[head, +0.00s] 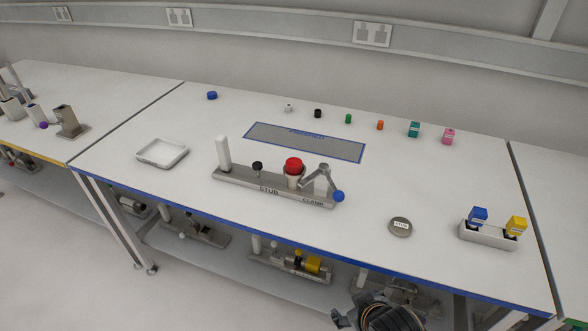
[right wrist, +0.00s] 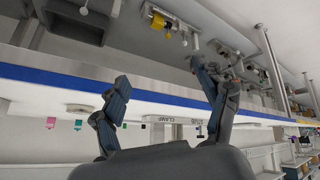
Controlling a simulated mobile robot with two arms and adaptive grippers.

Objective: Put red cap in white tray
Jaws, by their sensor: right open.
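The red cap (head: 293,163) sits on top of a pale cylinder in the metal stub-and-clamp fixture (head: 262,189) in the middle of the table. A clamp lever with a blue ball end stands just right of it. The white tray (head: 147,160) is a shallow, empty square dish to the left of the fixture. My right gripper (head: 375,312) is at the bottom of the head view, by the table's front edge and well away from the cap. In the right wrist view its two fingers (right wrist: 162,82) are spread with nothing between them. My left gripper is not in view.
A white post and a black knob stand on the fixture. Behind it lies a blue-edged grey mat (head: 265,141). Several small coloured caps and boxes line the back. A grey disc (head: 400,227) and a holder (head: 480,237) with blue and yellow boxes are at right.

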